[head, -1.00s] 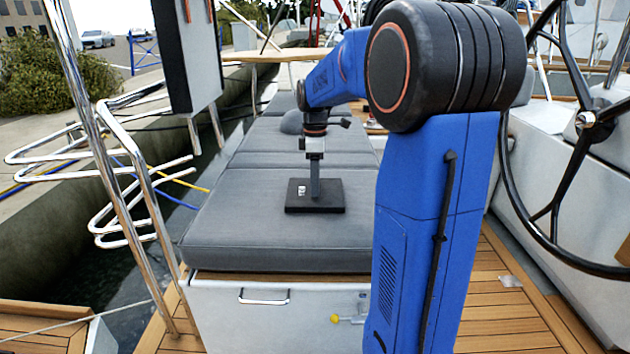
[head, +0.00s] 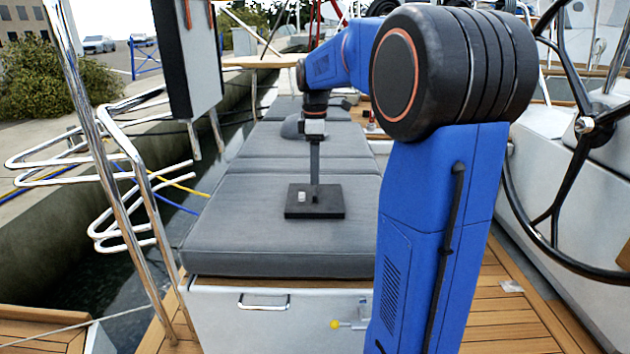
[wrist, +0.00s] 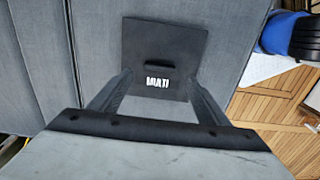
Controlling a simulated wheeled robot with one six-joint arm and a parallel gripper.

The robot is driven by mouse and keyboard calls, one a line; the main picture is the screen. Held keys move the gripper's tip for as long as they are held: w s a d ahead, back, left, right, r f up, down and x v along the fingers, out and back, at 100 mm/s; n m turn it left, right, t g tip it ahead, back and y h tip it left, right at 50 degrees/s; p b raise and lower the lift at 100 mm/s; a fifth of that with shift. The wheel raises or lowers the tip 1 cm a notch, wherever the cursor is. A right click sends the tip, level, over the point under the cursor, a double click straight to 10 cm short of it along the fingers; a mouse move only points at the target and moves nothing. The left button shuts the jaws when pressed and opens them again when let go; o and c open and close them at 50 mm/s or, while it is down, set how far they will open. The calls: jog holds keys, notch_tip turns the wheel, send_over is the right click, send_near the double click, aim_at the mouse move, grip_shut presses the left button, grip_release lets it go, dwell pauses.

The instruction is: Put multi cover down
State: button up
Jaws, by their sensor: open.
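The multi cover (head: 296,211) is a dark square plate lying flat on the near grey seat cushion (head: 235,240). In the wrist view the cover (wrist: 165,40) shows white "MULTI" lettering and a small raised dark grip beside it. My gripper (head: 315,182) points straight down over the cover in the head view. In the wrist view its two fingers (wrist: 160,84) are spread apart, with nothing held between them. The fingers overlap the lettered side of the cover in that view; the exact gap above it is hard to tell.
More grey cushions (head: 300,144) run behind. A steering wheel (head: 585,125) stands at the right, and steel rails (head: 120,190) stand at the left by the water. The near cushion is otherwise clear.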

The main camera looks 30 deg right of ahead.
notch_tip(320, 180, up, 6)
jog(key=s+a+f+m+t, duration=0.1)
jog(key=s+a+f+m, duration=0.15)
jog(key=s+a, duration=0.4)
jog(key=s+a+f+m+t, duration=0.1)
jog(key=s+a+m, duration=0.2)
jog(key=s+a, duration=0.35)
jog(key=s+a+f+m+t, duration=0.1)
jog(key=s+a+f+m, duration=0.1)
jog(key=s+f, duration=0.4)
jog(key=s+a+f+m+t, duration=0.1)
jog(key=s+f, duration=0.4)
jog(key=s, duration=0.5)
jog(key=a+m, duration=0.1)
jog(key=m, duration=0.1)
jog(key=shift+s+f+m+t, duration=0.15)
jog(key=shift+f+m+t, duration=0.2)
jog(key=shift+t, duration=0.05)
jog(key=shift+a, duration=0.1)
